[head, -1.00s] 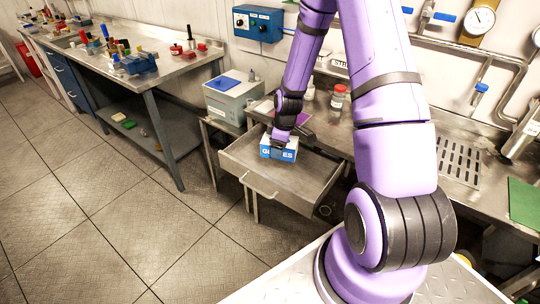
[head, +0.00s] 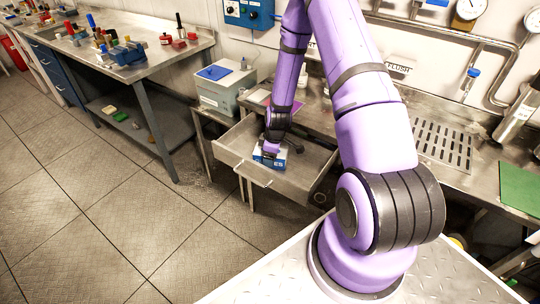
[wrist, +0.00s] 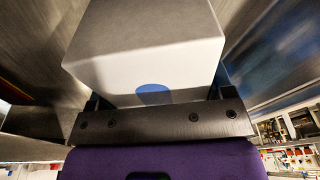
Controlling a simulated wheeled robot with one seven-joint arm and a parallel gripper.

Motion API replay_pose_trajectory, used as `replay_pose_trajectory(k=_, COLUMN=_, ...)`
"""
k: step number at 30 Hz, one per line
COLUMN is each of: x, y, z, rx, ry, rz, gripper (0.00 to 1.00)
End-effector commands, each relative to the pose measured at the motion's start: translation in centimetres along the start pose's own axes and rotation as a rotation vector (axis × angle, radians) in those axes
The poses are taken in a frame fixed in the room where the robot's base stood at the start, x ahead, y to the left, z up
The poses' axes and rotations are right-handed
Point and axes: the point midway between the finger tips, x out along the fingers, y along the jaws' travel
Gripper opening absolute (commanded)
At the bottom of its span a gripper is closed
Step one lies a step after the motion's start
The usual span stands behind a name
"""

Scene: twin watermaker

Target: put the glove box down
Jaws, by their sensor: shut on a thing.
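The glove box (head: 268,158) is a small white and blue carton with lettering on its side, seen in the head view at the open drawer. In the wrist view the glove box (wrist: 150,50) fills the upper middle, with a grey-white face and a blue spot. My gripper (head: 271,147) is shut on the glove box from above. The open metal drawer (head: 305,170) is pulled out under the bench, and the box is in or just above it. I cannot tell whether the box touches the drawer floor. The fingertips are mostly hidden by the box.
A grey box with a blue lid (head: 222,85) stands left of the drawer. The steel bench (head: 345,125) runs behind and right of it. A workbench with tools (head: 165,55) is at the left.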

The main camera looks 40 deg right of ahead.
Motion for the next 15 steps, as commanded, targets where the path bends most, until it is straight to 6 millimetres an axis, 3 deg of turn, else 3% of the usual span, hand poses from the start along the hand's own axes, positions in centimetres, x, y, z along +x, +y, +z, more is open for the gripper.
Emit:
replay_pose_trajectory(k=10, x=0.27, y=0.02, z=0.02, rx=0.0, ry=0.0, rz=0.0, gripper=0.46)
replay_pose_trajectory(k=11, x=0.22, y=0.03, z=0.01, rx=0.0, ry=0.0, rz=0.001, gripper=0.81)
replay_pose_trajectory(k=13, x=0.21, y=0.03, z=0.01, rx=0.0, ry=0.0, rz=0.001, gripper=0.97)
replay_pose_trajectory(k=15, x=0.2, y=0.03, z=0.01, rx=0.0, ry=0.0, rz=0.001, gripper=1.0)
